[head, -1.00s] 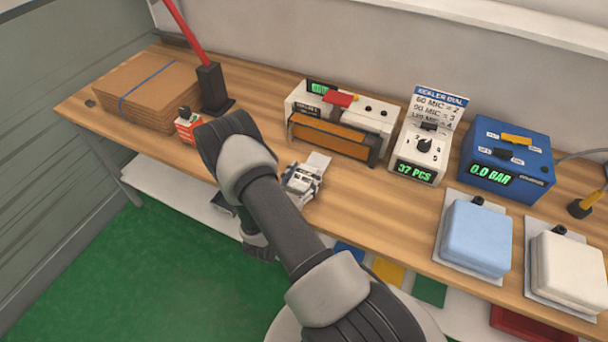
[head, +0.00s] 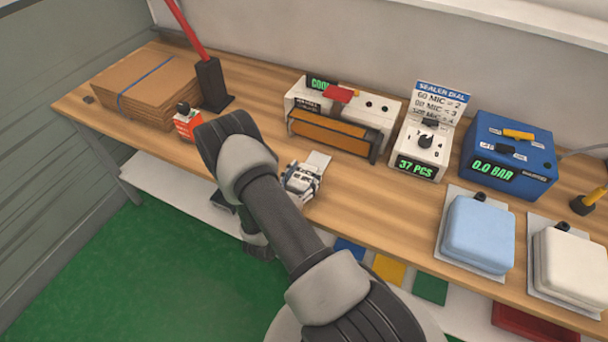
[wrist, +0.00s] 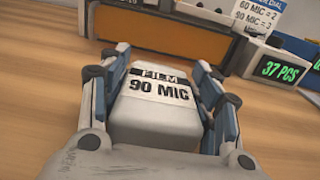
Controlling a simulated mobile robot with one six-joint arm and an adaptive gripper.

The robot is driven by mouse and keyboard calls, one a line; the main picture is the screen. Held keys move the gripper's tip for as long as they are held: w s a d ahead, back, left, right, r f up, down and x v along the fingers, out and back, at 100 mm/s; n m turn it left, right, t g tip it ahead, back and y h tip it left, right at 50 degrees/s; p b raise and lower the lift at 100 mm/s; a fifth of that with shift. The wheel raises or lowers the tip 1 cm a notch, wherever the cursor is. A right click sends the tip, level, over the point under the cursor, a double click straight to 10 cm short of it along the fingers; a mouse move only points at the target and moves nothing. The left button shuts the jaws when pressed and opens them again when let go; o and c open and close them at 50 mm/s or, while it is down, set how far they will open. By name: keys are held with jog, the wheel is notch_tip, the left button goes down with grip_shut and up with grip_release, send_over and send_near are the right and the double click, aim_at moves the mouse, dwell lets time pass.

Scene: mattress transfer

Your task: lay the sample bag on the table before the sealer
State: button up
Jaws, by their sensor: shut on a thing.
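My gripper (wrist: 160,108) is shut on the sample bag (wrist: 157,125), a pale grey-white packet marked "FILM 90 MIC", with a finger on each side of it. In the head view the gripper (head: 300,180) is low over the table (head: 370,210), and part of the sample bag (head: 318,160) shows beyond the fingers. I cannot tell whether the bag touches the table. The sealer (head: 335,115), a white machine with an orange-brown front bar and a red handle, stands just beyond the gripper.
A dial box (head: 420,150) reading "37 PCS" and a blue pressure box (head: 508,155) stand right of the sealer. Light blue (head: 478,235) and white (head: 570,262) pads lie at the right. Cardboard (head: 150,88) and a small red box (head: 187,124) are at the left.

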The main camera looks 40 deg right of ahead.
jog(key=shift+f, duration=0.15)
jog(key=shift+s+f, duration=0.2)
jog(key=shift+f, duration=0.15)
jog(key=o, duration=1.2)
jog(key=shift+b, duration=0.3)
jog(key=shift+a, duration=0.15)
jog(key=r+v, duration=0.1)
jog(key=v, duration=1)
jog(key=shift+a, duration=0.4)
jog(key=shift+r, duration=0.1)
